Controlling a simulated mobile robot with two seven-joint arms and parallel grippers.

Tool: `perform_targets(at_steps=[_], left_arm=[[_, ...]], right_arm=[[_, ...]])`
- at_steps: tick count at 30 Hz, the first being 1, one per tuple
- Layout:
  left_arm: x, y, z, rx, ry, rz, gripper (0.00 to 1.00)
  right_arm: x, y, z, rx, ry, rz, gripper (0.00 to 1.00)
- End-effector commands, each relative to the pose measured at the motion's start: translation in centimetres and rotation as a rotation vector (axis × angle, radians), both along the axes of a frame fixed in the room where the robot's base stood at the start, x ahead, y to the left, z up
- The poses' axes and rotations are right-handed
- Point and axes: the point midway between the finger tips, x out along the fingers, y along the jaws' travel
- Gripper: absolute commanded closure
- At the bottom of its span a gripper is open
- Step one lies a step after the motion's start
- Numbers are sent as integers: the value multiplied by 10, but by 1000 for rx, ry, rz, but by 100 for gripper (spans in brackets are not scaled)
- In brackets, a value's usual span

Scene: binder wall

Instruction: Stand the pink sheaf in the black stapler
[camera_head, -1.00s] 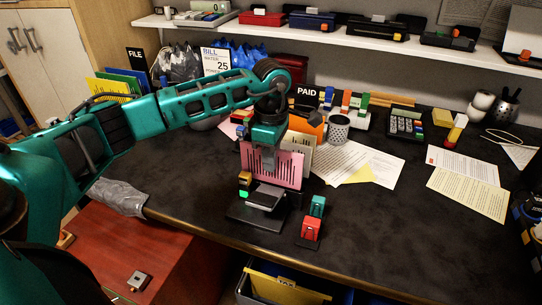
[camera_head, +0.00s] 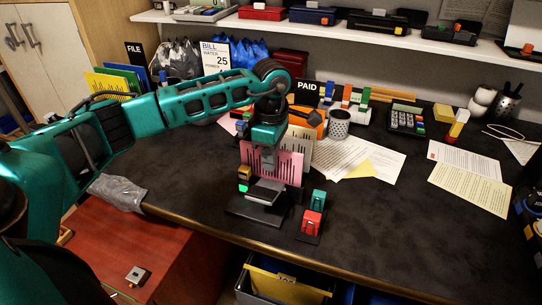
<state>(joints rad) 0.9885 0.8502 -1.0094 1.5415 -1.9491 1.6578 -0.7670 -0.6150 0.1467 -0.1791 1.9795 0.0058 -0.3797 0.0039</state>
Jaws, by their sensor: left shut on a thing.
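The pink sheaf (camera_head: 288,169) is an upright sheet with dark vertical bars, at the back of the black stapler (camera_head: 243,208). My left gripper (camera_head: 268,160) comes down from above and is shut on the sheaf's upper part, hiding some of it. The stapler stands on the desk near its front edge, with a grey top part and a small yellow block with a green light at its left. The sheaf's lower edge is hidden behind the stapler, so I cannot tell whether it is seated. My right gripper is not in view.
A small stand with a red and a teal block (camera_head: 313,220) is just right of the stapler. Behind the sheaf are a cream sheet (camera_head: 300,146), an orange item and a mesh cup (camera_head: 339,124). Loose papers lie to the right.

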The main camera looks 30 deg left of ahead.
Motion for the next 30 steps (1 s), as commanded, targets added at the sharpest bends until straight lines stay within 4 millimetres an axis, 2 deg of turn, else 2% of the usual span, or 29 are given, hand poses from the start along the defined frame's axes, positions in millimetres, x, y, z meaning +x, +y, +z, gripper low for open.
perform_targets(at_steps=[8, 20, 30], left_arm=[[0, 0, -1, 0, 0, 0, 100], [0, 0, -16, 0, 0, 0, 100], [0, 0, -16, 0, 0, 0, 100]], right_arm=[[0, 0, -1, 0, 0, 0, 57], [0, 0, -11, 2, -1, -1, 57], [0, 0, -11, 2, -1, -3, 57]])
